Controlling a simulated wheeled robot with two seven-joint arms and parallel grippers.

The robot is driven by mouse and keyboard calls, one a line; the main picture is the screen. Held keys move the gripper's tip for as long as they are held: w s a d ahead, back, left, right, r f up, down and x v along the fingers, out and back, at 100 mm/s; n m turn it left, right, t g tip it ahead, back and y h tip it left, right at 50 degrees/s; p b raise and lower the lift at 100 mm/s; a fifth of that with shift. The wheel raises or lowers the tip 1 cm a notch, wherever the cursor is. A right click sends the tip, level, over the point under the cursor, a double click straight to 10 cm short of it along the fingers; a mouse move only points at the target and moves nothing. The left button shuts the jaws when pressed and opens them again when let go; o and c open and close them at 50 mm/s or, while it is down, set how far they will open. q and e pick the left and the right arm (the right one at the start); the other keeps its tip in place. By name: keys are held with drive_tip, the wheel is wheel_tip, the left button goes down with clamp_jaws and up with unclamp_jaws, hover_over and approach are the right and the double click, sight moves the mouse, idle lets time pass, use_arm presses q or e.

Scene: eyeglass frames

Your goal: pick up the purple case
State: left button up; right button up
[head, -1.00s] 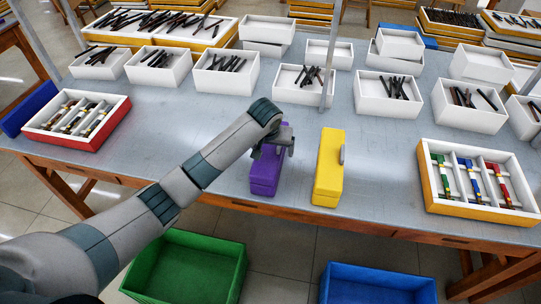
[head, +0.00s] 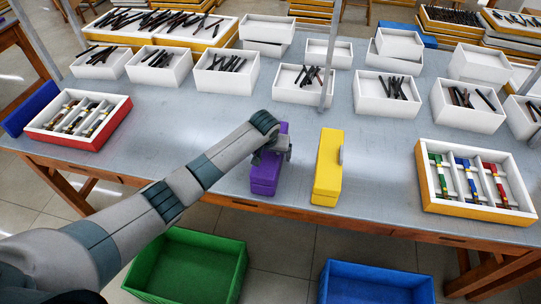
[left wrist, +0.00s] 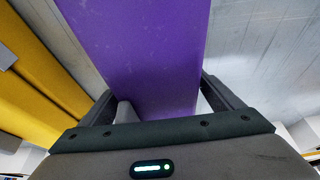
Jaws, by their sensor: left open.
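The purple case (head: 266,172) stands on the grey table near its front edge, left of the yellow case. My left gripper (head: 275,146) is over the far part of the purple case in the head view. In the left wrist view the purple case (left wrist: 140,45) fills the middle, and my left gripper (left wrist: 170,100) is open with one finger on each side of it. I cannot tell whether the fingers touch it. The case's handle is mostly hidden by the gripper. My right gripper is in neither view.
The yellow case (head: 326,168) stands close on the right. White boxes (head: 294,84) with dark sticks line the back. A red-sided tray (head: 75,122) is at left, a yellow-sided tray (head: 430,186) at right. Green (head: 190,262) and blue (head: 375,284) bins are below the front edge.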

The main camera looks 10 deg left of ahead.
use_arm(q)
drive_tip(key=c, duration=1.3)
drive_tip(key=shift+r, duration=0.2)
drive_tip(key=shift+w+r+b, duration=0.1)
drive_tip(key=shift+r+b, duration=0.2)
drive_tip(key=shift+r, duration=0.25)
drive_tip(key=r, duration=0.1)
drive_tip(key=r+b, duration=0.1)
drive_tip(key=d+r, duration=0.1)
drive_tip(key=shift+w, duration=0.3)
drive_tip(key=shift+w+d+r+b, duration=0.75)
drive_tip(key=shift+w+d+r, duration=0.3)
drive_tip(key=shift+d, duration=0.4)
drive_tip(key=shift+w+d+r+b, duration=0.8)
drive_tip(key=shift+d+r, duration=0.4)
drive_tip(key=shift+d, duration=0.3)
drive_tip(key=shift+w+d+r+b, duration=0.7)
drive_tip(key=shift+w+d+r, duration=0.35)
drive_tip(key=shift+d, duration=0.4)
